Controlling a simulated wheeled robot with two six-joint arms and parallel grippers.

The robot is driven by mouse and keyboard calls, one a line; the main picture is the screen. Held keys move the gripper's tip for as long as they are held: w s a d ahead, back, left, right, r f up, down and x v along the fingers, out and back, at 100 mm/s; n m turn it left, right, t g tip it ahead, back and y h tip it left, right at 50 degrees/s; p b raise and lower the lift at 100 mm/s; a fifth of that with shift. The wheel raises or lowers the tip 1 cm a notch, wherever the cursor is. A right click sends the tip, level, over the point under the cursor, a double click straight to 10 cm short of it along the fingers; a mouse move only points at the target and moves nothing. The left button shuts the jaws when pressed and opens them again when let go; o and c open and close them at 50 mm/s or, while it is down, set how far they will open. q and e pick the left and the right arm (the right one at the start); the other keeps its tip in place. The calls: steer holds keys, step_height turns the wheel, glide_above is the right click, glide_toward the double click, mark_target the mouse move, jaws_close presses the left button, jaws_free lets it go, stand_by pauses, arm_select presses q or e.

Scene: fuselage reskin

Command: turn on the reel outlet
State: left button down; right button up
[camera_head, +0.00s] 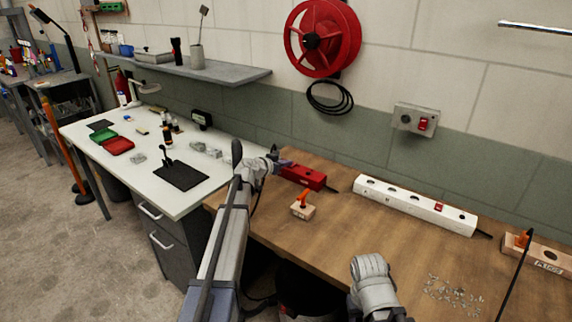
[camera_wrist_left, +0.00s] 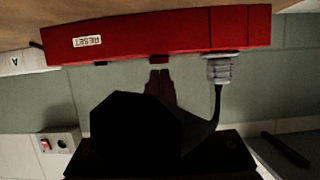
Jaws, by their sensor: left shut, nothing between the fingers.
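A red outlet box (camera_head: 304,177) lies on the wooden bench; in the left wrist view the red box (camera_wrist_left: 150,38) fills the top and bears a RESET label (camera_wrist_left: 87,41). A small dark red part (camera_wrist_left: 158,59) sits at its edge, and a grey plug with a cord (camera_wrist_left: 219,70) is at its right. My left gripper (camera_head: 284,163) is shut and empty at the box's left end. Its fingertips (camera_wrist_left: 158,76) point at the small part, very close; I cannot tell whether they touch. My right arm shows at the bottom, its gripper out of view.
A red cable reel (camera_head: 322,38) hangs on the wall above. A white power strip (camera_head: 415,205) lies right of the box, and a wooden block with an orange piece (camera_head: 302,210) stands in front. A wall switch box (camera_head: 415,119) has a red switch.

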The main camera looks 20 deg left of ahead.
arm_select(q)
steer(key=shift+s+f+b, duration=0.1)
steer(key=shift+f+b, duration=0.55)
steer(key=shift+r, duration=0.2)
steer(key=shift+p, duration=0.3)
steer(key=shift+r+p, duration=0.75)
steer(key=shift+r, duration=0.1)
steer(key=shift+r, duration=0.1)
